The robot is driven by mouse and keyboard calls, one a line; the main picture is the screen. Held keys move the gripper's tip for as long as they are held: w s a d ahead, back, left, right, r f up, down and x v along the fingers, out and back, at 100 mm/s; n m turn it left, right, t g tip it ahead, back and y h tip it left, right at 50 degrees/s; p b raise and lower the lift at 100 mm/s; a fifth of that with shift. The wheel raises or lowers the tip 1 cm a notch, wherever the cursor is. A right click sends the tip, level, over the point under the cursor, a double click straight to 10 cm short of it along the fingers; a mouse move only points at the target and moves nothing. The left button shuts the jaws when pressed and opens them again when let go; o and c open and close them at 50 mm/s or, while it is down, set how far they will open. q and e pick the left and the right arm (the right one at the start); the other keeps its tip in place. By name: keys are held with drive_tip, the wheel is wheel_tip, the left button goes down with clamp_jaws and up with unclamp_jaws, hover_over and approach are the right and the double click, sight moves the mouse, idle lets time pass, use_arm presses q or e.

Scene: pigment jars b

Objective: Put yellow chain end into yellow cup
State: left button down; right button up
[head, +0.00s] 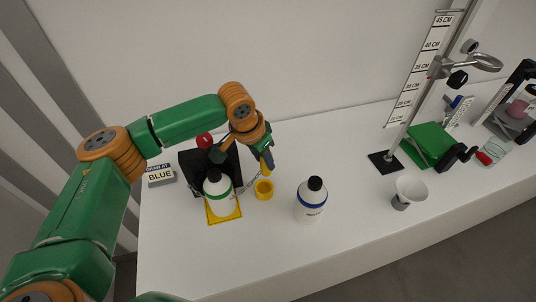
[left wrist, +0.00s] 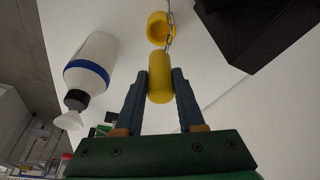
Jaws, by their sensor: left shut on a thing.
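My left gripper (head: 264,153) is shut on the yellow chain end (left wrist: 160,88), a small cylinder between its two fingers in the left wrist view. The yellow chain end (head: 267,163) also shows in the head view, held above the table. The yellow cup (head: 264,195) stands on the table just below it in the head view; it also shows at the top of the left wrist view (left wrist: 153,35). The metal chain (left wrist: 171,30) runs from the yellow end past the cup's opening in that view. My right gripper is not in view.
A green-banded bottle (head: 218,200) stands on a yellow-edged mat left of the cup, before a black box. A blue-banded bottle (head: 312,203) stands to the right. A white funnel-like cup (head: 411,188) and a stand base (head: 385,163) are farther right. Clear table lies in front.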

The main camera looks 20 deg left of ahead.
sight(262, 169)
use_arm(q)
drive_tip(key=f, duration=0.2)
drive_tip(key=f+b, duration=0.1)
drive_tip(key=f, duration=0.1)
drive_tip(key=shift+a+f, duration=0.2)
drive_tip(key=shift+f, duration=0.05)
drive_tip(key=shift+s+a+f, duration=0.1)
drive_tip(key=shift+a+f, duration=0.1)
drive_tip(key=shift+f, duration=0.45)
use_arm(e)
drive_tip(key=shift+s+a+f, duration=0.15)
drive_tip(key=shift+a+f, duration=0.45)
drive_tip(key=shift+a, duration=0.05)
use_arm(q)
drive_tip(key=shift+d, duration=0.1)
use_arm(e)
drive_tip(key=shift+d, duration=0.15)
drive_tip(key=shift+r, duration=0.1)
use_arm(q)
drive_tip(key=shift+r+p, duration=0.15)
drive_tip(key=shift+p, duration=0.25)
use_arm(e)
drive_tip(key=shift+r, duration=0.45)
